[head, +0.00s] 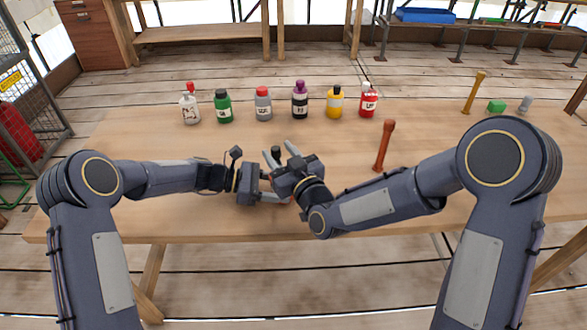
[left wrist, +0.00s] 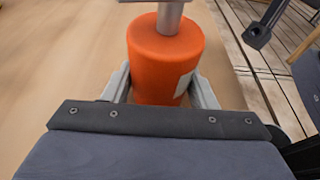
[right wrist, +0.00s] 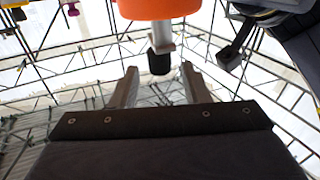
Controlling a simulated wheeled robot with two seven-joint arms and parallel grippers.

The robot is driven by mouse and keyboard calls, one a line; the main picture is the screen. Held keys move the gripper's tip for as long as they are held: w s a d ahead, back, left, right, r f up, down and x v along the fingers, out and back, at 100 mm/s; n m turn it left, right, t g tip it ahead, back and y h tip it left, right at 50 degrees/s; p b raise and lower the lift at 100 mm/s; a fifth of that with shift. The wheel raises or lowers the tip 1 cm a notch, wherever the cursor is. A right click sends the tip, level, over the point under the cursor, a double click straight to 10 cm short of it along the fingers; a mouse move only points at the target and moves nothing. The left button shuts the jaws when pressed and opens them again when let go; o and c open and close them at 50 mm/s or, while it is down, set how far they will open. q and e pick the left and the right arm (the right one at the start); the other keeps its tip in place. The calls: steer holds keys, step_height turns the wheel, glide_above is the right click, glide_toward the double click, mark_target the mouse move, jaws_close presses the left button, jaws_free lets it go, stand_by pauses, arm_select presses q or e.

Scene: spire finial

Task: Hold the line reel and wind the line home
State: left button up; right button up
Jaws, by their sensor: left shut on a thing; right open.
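The line reel is an orange cylinder (left wrist: 165,60) with a pale patch on its side and a grey metal shaft on its end. My left gripper (left wrist: 160,85) is shut on its body, one finger on each side. In the right wrist view the orange reel (right wrist: 158,8) shows at the top edge, with a grey crank arm and a black knob (right wrist: 159,62). My right gripper (right wrist: 159,72) is open, its fingertips on either side of the knob, with gaps visible. In the head view the grippers mostly hide the reel; the black knob (head: 276,151) shows beside my right gripper (head: 284,152).
A row of bottles stands at the back of the wooden table (head: 130,210), including a green one (head: 223,106) and a yellow one (head: 334,103). A brown upright post (head: 384,146) stands right of the grippers. The table's front left is clear.

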steer(key=v, duration=0.9)
steer(key=shift+s, duration=0.3)
steer(key=shift+d, duration=0.15)
steer(key=shift+c, duration=0.2)
steer(key=shift+w, duration=0.1)
steer(key=shift+c, duration=1.2)
steer(key=w+a+r, duration=0.1)
steer(key=w, duration=0.1)
steer(key=w+a+r+n+g, duration=0.1)
steer(key=w, duration=0.1)
steer(key=w+a+r+n+g, duration=0.1)
steer(key=w+a, duration=0.1)
steer(key=shift+y, duration=0.4)
jaws_close()
steer(key=w+a+r+g+h, duration=0.1)
steer(key=w+a+g+h, duration=0.1)
steer(key=w+a+g, duration=0.25)
step_height(320, 180, up, 6)
steer(key=s+m+g+h, duration=0.2)
steer(key=g+h, duration=0.3)
steer(key=g, duration=0.1)
steer(key=shift+s+d+f, duration=0.1)
steer(key=shift+d+f, duration=0.1)
steer(key=shift+f, duration=0.95)
steer(key=shift+s+d+f, duration=0.1)
steer(key=shift+d+f, duration=0.05)
steer(key=shift+f, duration=1)
steer(key=shift+s+d+f, duration=0.1)
steer(key=shift+d+f, duration=0.1)
steer(key=shift+f, duration=0.95)
